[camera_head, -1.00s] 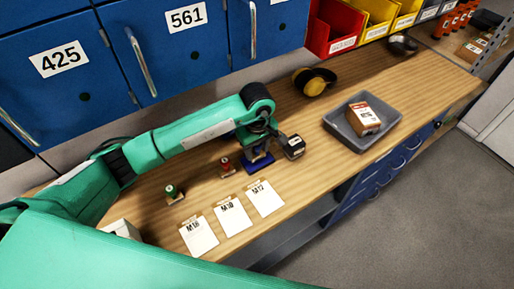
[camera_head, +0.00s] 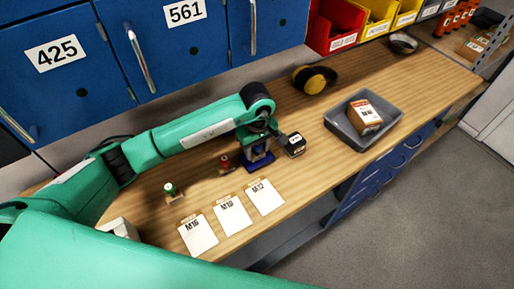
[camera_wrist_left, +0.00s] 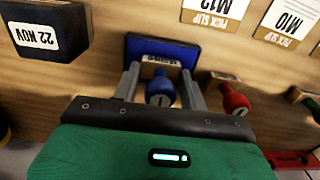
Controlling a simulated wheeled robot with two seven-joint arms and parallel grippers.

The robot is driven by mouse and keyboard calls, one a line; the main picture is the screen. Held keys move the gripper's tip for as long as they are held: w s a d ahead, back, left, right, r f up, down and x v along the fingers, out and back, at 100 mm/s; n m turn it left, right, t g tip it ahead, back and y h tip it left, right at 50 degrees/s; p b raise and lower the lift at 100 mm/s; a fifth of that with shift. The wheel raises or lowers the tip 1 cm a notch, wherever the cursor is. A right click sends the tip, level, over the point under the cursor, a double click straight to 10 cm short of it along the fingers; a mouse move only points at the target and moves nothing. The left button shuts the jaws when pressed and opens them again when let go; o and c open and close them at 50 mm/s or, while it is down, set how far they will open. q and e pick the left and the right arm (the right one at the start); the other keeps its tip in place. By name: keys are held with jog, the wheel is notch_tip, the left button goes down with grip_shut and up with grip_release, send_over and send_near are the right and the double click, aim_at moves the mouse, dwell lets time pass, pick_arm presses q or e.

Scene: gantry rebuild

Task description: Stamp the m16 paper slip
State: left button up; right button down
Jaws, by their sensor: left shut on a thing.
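My left gripper (camera_head: 258,152) is shut on the blue-knobbed stamp (camera_wrist_left: 160,90), with a finger on each side of it. The stamp is upright at the blue ink pad (camera_wrist_left: 178,50); I cannot tell whether it touches the pad. The pad also shows under the gripper in the head view (camera_head: 258,165). The M16 paper slip (camera_head: 199,236) lies flat on the bench, left of the M10 slip (camera_head: 233,217) and the M12 slip (camera_head: 265,198). No mark is discernible on the M16 slip. My right gripper is not in view.
A red stamp (camera_head: 225,163) and a green stamp (camera_head: 170,191) stand left of the pad. A black "22 NOV" block (camera_wrist_left: 42,32) is on its other side. A grey tray (camera_head: 391,111) holds a box; yellow-black earmuffs (camera_head: 311,80) lie behind. Bench right of the slips is clear.

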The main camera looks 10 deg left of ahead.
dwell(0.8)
pick_arm(q)
jog(key=shift+f+b, duration=0.15)
jog(key=shift+b, duration=0.3)
dwell(0.9)
jog(key=shift+r+p, duration=0.65)
jog(key=shift+r, duration=1.7)
jog(key=shift+r+p, duration=0.3)
jog(key=shift+r, duration=1)
